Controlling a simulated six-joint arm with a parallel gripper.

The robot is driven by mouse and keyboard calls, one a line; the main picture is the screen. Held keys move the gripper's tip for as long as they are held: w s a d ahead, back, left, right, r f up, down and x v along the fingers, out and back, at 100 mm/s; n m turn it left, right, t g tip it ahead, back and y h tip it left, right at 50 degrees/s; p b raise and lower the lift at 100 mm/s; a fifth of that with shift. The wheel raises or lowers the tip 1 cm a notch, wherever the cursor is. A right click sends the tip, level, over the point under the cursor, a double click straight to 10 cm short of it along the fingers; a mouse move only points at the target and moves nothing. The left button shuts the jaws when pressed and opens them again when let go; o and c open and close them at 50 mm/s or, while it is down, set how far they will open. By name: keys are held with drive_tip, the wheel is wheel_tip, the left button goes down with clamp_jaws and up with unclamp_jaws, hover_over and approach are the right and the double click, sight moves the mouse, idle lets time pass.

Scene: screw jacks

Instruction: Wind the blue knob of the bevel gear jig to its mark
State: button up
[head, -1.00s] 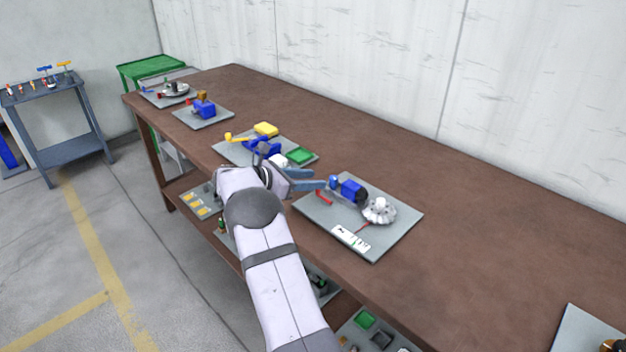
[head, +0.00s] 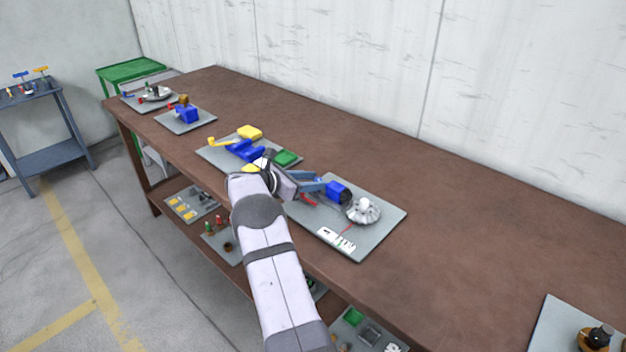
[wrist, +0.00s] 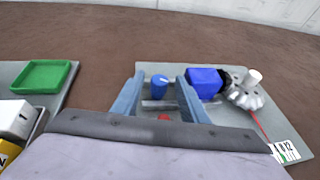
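The bevel gear jig is a grey plate (head: 385,232) on the brown bench, with a blue block (head: 338,190) and a silver bevel gear (head: 363,211). A red line runs from the gear toward a white number plate (head: 337,239). In the wrist view the blue knob (wrist: 160,84) stands between the two fingers of my gripper (wrist: 158,95), with a small gap on each side. My gripper (head: 317,184) is open and hides the knob in the head view. Red parts (wrist: 164,117) show just below the knob in the wrist view.
A neighbouring plate with blue, yellow and green parts (head: 287,157) lies close left of my gripper. More jigs (head: 186,115) stand at the far end, and another plate (head: 555,325) lies at lower right. The bench behind the jig is clear.

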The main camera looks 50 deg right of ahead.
drive_tip(key=shift+c, duration=0.6)
clamp_jaws()
drive_tip(key=shift+w+d+m+g+b, duration=0.15)
drive_tip(key=shift+w+m+g+b, duration=0.05)
drive_tip(key=shift+m+g+b, duration=0.25)
drive_tip(key=shift+r+m+g, duration=0.15)
drive_tip(key=shift+m+g, duration=0.1)
drive_tip(key=shift+g, duration=0.1)
drive_tip(key=shift+o, duration=0.6)
unclamp_jaws()
drive_tip(key=shift+b+v, duration=1)
drive_tip(key=shift+v, duration=2.7)
